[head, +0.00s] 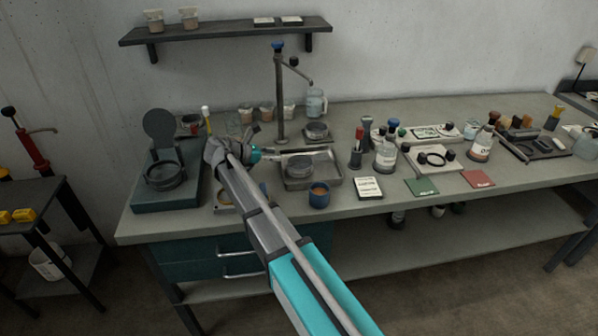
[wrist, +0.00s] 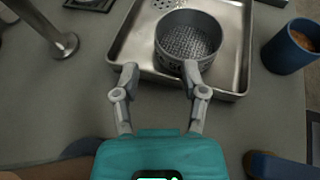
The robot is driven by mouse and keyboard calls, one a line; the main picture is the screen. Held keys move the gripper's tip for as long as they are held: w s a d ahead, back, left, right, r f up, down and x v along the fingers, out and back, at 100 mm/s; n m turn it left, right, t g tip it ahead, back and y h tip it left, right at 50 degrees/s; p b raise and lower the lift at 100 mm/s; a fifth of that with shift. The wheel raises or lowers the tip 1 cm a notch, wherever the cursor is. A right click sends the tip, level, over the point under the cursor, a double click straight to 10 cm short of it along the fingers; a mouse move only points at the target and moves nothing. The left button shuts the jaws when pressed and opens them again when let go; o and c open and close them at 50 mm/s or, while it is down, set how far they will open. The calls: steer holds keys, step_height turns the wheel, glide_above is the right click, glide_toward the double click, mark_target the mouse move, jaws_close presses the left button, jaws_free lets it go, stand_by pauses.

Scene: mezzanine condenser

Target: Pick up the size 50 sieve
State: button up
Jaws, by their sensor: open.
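A round metal sieve (wrist: 188,42) with a mesh floor sits in a shallow steel tray in the wrist view; it also shows in the head view (head: 298,168). I cannot read a size on it. My gripper (wrist: 160,68) is open and empty, its fingers pointing toward the tray. The right fingertip overlaps the sieve's near wall in the picture; the left fingertip is left of the sieve. I cannot tell whether they touch.
The steel tray (head: 331,182) has raised edges. A blue cup (head: 319,196) stands close by it, and a metal stand (head: 281,100) rises behind. Bottles crowd the right.

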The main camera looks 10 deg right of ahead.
mark_target(300, 158)
steer(key=shift+b+x, duration=0.6)
steer(key=shift+x, duration=1.5)
steer(key=shift+f+b+x, duration=0.15)
steer(key=shift+b+x, duration=0.35)
steer(key=shift+x, duration=0.45)
steer(key=shift+f+b+x, duration=0.15)
steer(key=shift+b+x, duration=0.35)
steer(key=shift+x, duration=0.45)
steer(key=shift+w+d+f, duration=0.1)
steer(key=shift+d+f, duration=0.05)
steer(key=shift+d, duration=0.4)
jaws_close()
